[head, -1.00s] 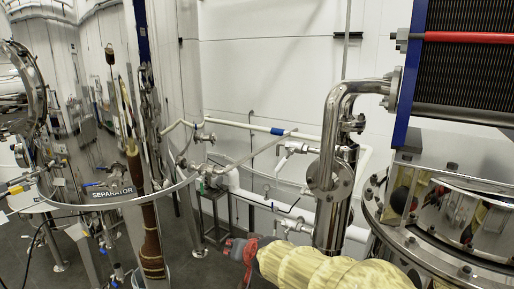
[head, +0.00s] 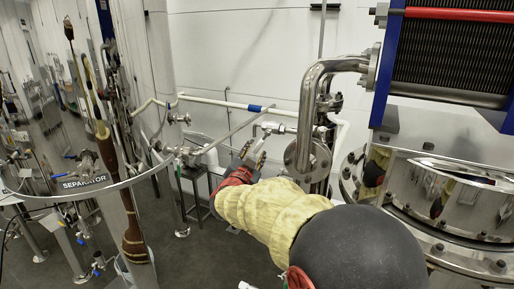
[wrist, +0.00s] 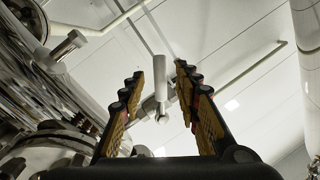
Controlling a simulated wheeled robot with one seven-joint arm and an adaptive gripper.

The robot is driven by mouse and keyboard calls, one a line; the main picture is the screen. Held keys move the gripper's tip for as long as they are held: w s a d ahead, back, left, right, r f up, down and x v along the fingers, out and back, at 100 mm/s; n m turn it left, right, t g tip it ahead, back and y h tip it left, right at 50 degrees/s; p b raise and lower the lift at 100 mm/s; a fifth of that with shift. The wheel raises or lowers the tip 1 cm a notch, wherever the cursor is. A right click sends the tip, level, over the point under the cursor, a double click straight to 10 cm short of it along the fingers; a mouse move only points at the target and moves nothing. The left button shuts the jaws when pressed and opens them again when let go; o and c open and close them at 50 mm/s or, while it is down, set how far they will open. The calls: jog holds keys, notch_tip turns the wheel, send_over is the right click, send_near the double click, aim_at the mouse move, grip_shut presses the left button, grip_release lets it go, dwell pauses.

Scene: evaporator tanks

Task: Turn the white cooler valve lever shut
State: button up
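The white valve lever (wrist: 160,78) shows in the wrist view as a short white handle, with a round metal valve part (wrist: 162,112) below it. In the head view the white lever (head: 266,130) sticks out left of the vertical steel pipe. My gripper (wrist: 160,73) is open, with its ridged, tan-padded fingers on either side of the lever in the wrist view. I see a gap on both sides, and cannot tell how deep the lever sits between them. In the head view my gripper (head: 252,155) is just below the lever, and my sleeved arm hides the lower pipework.
The steel pipe (head: 309,100) with its flange (head: 305,156) stands close right of my gripper. A large polished tank (head: 460,200) is at the right. A thin rail (head: 225,140) crosses to the left near the gripper. The separator label (head: 83,181) is far left.

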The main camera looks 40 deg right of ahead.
aim_at(257, 149)
jog(key=shift+x, duration=1.9)
jog(key=shift+c, duration=0.2)
jog(key=c, duration=0.7)
grip_shut()
